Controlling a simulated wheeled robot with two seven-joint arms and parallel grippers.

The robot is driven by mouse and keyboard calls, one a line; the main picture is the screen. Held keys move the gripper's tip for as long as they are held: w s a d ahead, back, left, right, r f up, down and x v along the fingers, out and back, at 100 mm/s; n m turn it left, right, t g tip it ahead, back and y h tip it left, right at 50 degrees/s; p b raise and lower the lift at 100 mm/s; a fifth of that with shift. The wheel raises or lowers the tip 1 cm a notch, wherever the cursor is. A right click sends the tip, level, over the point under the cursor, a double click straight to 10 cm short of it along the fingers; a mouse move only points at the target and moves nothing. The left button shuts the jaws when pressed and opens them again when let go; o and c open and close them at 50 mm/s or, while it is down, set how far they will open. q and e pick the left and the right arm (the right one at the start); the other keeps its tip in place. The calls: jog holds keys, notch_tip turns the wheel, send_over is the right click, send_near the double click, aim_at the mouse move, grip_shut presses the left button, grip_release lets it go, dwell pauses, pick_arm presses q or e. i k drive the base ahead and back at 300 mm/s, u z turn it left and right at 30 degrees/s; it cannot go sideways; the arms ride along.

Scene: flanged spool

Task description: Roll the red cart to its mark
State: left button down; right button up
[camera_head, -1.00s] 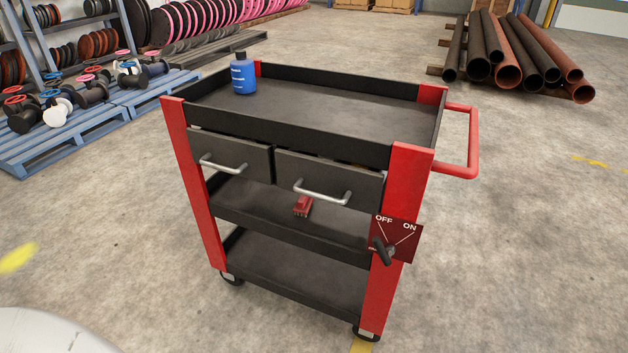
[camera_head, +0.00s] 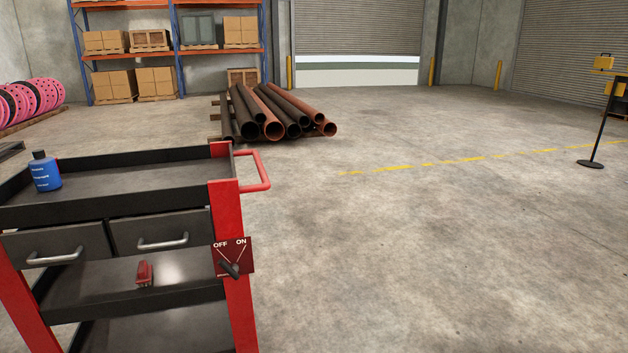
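The red cart (camera_head: 233,300) stands at the lower left of the head view, its left side and bottom cut off by the frame. It has red posts, black trays, two drawers with silver handles, and a red push handle (camera_head: 262,171) on its right side. A red OFF/ON plate with a black lever (camera_head: 230,268) is on its front right post. A blue bottle (camera_head: 44,172) stands on the top tray, and a small red object (camera_head: 144,273) lies on the middle shelf. Neither gripper is in view. I cannot make out the cart's mark.
Open concrete floor (camera_head: 430,240) lies right of the cart. A dashed yellow line (camera_head: 440,162) crosses it. A stack of pipes (camera_head: 275,113) lies behind the cart. A black stand (camera_head: 598,130) is at the far right, and shelving with boxes (camera_head: 160,80) is at the back.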

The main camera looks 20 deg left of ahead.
aim_at(191, 304)
jog(key=z, duration=0.5)
jog(key=i, duration=1)
jog(key=u, duration=0.85)
jog(key=i, duration=1.4)
jog(key=u, duration=1.3)
